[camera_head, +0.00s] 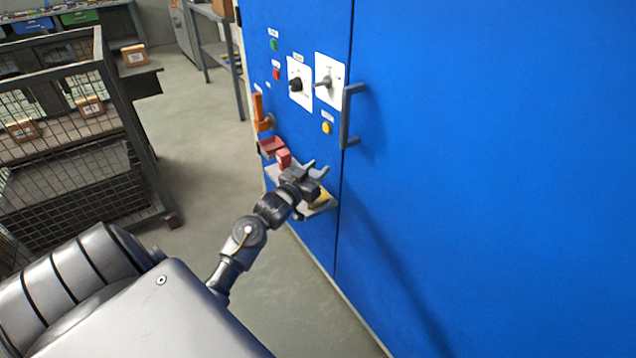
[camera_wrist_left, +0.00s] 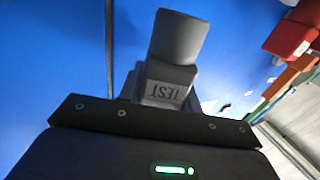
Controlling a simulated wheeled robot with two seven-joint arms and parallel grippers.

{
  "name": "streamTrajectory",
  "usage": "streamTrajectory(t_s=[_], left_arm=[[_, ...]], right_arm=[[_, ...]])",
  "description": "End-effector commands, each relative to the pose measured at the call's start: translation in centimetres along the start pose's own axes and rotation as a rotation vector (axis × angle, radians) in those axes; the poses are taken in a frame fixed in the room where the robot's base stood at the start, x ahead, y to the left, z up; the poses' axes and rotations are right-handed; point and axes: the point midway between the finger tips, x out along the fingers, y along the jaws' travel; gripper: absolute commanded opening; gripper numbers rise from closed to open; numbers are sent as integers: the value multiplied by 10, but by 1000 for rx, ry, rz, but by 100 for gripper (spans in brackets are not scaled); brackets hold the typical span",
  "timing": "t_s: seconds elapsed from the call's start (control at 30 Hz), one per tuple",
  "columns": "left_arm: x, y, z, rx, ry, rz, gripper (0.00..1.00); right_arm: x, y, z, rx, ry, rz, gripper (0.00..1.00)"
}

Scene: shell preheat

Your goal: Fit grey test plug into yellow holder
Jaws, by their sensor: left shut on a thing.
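My left gripper (camera_head: 317,169) is at the blue cabinet's front, low on the left door. It is shut on the grey test plug (camera_wrist_left: 175,48), whose "TEST" label shows upside down in the left wrist view. In the head view the plug is hard to tell from the grey fingers. The yellow holder (camera_head: 320,200) sits on a small pale shelf just below the gripper and is partly covered by it. Whether plug and holder touch cannot be told. My right gripper is not in view.
A red plug (camera_head: 284,158) and red holder (camera_head: 271,146) are just left of the gripper, with an orange handle (camera_head: 258,107) above. Switches and a door handle (camera_head: 348,117) stick out higher on the cabinet (camera_head: 480,150). A mesh cage cart (camera_head: 75,140) stands at the left.

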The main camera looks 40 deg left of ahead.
Motion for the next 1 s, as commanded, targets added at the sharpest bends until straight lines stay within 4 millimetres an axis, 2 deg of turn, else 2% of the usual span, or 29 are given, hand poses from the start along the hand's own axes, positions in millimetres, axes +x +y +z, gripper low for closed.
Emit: streamTrajectory(t_s=[0.1, 0.37, 0.6, 0.7, 1.0], left_arm=[[7, -1, 8, -1, 2, -1, 11], [12, -2, 14, -1, 1, -1, 11], [13, -2, 46, -2, 0, -1, 11], [13, -2, 46, 0, 2, -1, 11], [13, -2, 50, 0, 0, -1, 11]], right_arm=[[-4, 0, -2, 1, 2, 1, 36], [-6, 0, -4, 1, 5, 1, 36], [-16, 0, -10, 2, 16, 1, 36], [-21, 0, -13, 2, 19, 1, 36], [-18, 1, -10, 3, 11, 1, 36]])
